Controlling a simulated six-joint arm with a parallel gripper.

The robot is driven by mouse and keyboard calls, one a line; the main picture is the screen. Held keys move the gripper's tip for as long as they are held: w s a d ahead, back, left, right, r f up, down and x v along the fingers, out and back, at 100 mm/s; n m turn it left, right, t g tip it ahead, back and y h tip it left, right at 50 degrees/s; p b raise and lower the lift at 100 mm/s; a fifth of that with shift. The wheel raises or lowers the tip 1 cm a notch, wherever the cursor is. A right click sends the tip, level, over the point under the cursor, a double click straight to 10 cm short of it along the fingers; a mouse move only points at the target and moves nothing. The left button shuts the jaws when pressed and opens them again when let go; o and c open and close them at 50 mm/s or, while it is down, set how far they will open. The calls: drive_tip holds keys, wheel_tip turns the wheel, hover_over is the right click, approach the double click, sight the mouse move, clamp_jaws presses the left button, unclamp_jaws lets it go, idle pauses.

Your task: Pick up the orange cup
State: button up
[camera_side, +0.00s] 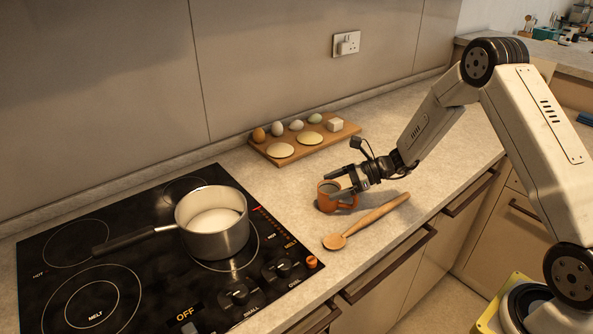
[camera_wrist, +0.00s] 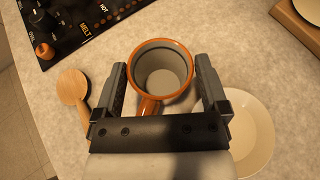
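The orange cup (camera_side: 326,201) stands upright on the counter right of the stove, with a grey inside. In the wrist view the cup (camera_wrist: 161,88) shows from above, its handle pointing towards the palm of my gripper. My gripper (camera_side: 337,184) is open at the cup. In the wrist view the fingers of my gripper (camera_wrist: 161,72) lie on either side of the cup, with narrow gaps at its rim. Whether the fingertips are level with the rim or above it I cannot tell.
A wooden spoon (camera_side: 368,220) lies close in front of the cup. A pot (camera_side: 213,238) stands on the black stove (camera_side: 90,245). A wooden board (camera_side: 270,152) with egg-like items lies behind. The wrist view shows a pale round dish (camera_wrist: 252,135) beside the right finger.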

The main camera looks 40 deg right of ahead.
drive_tip(key=c, duration=1)
drive_tip(key=shift+c, duration=0.2)
drive_tip(key=shift+r, duration=0.15)
drive_tip(key=shift+r, duration=0.75)
drive_tip(key=s+r, duration=1.1)
drive_tip(key=s, duration=0.3)
drive_tip(key=shift+a, duration=0.45)
drive_tip(key=shift+w+r, duration=0.1)
